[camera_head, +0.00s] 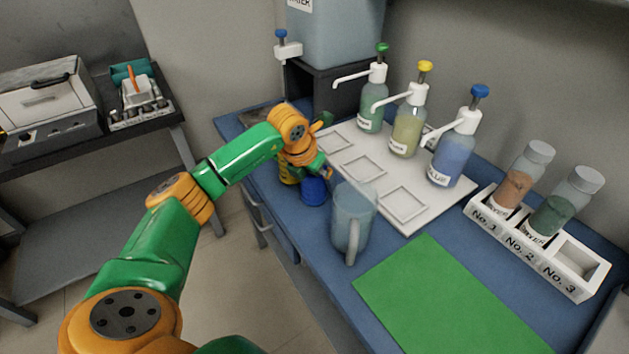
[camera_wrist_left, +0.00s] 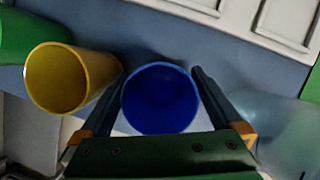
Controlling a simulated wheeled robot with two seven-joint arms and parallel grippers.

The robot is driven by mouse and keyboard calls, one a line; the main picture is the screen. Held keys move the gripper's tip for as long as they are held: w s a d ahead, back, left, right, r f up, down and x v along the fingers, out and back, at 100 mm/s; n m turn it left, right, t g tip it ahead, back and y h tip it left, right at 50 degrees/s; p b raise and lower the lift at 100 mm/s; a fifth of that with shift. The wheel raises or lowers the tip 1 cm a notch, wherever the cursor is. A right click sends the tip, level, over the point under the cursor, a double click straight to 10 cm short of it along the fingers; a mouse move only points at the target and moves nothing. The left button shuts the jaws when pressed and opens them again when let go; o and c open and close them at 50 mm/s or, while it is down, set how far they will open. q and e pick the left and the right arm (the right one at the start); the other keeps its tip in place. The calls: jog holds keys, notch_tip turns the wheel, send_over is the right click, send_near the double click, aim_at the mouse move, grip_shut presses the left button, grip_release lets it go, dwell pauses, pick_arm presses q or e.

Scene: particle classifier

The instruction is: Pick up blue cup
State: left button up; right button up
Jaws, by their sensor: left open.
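The blue cup (camera_head: 314,191) stands on the blue table, just below my left gripper (camera_head: 318,172) in the head view. In the left wrist view I look down into the open mouth of the blue cup (camera_wrist_left: 160,98), which lies between the two fingers of my left gripper (camera_wrist_left: 160,76). The fingers are apart, one on each side of the cup, with narrow gaps at its rim. In the head view the arm hides part of the cup's surroundings. My right gripper is not in view.
A yellow cup (camera_wrist_left: 57,78) stands close beside the left finger, with a green cup (camera_wrist_left: 30,38) beyond it. A clear pitcher (camera_head: 352,222) stands on the other side. A white tray (camera_head: 425,212) with pump bottles lies behind; a green mat (camera_head: 445,300) lies to the right.

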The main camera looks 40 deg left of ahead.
pick_arm(q)
jog(key=shift+w+f, duration=0.25)
jog(key=shift+f, duration=0.35)
jog(key=shift+s+r, duration=0.1)
jog(key=c, duration=1.3)
